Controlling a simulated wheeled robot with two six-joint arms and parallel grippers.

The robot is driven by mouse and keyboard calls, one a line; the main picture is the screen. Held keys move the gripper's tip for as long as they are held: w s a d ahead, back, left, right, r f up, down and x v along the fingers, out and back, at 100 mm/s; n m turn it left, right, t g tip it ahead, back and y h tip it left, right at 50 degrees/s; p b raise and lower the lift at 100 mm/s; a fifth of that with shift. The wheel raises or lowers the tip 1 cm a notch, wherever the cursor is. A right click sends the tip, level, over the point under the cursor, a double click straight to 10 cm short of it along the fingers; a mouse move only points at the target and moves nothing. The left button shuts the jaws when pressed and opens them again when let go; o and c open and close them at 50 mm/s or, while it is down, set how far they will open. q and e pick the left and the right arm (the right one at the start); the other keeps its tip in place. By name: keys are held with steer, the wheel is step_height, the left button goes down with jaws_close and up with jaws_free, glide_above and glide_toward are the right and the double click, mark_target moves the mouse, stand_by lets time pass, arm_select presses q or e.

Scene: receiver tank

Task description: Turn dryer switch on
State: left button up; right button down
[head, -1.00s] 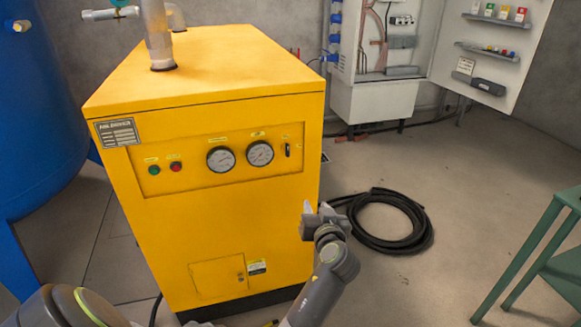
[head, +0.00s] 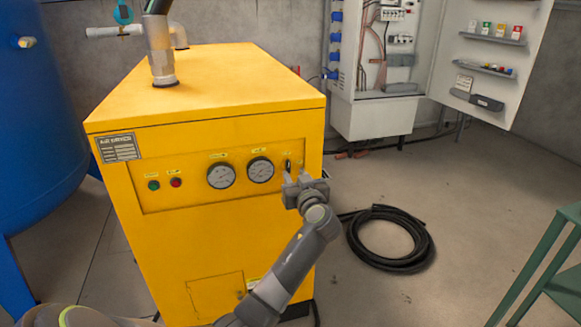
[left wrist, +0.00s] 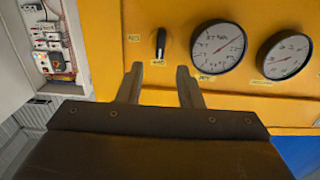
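The yellow air dryer (head: 210,235) stands in the middle of the head view. Its black dryer switch (head: 288,163) is at the right end of the front panel, right of the two gauges. My left gripper (head: 297,174) is just below and in front of the switch, open and empty. In the left wrist view, which is upside down, the switch (left wrist: 161,43) lies between and beyond the two spread fingertips (left wrist: 158,70). The fingers do not appear to touch it. Its knob points along the picture's vertical. My right gripper is not in view.
Two gauges (head: 221,175) and small green and red buttons (head: 176,182) share the panel. A blue tank (head: 35,150) stands left. A coiled black hose (head: 385,240) lies on the floor at right, near a green stand (head: 540,260). An open electrical cabinet (head: 375,110) is behind.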

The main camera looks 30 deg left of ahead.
mark_target(289, 164)
arm_select(q)
steer(key=shift+x, duration=2.75)
steer(key=shift+d, duration=0.1)
jaws_close()
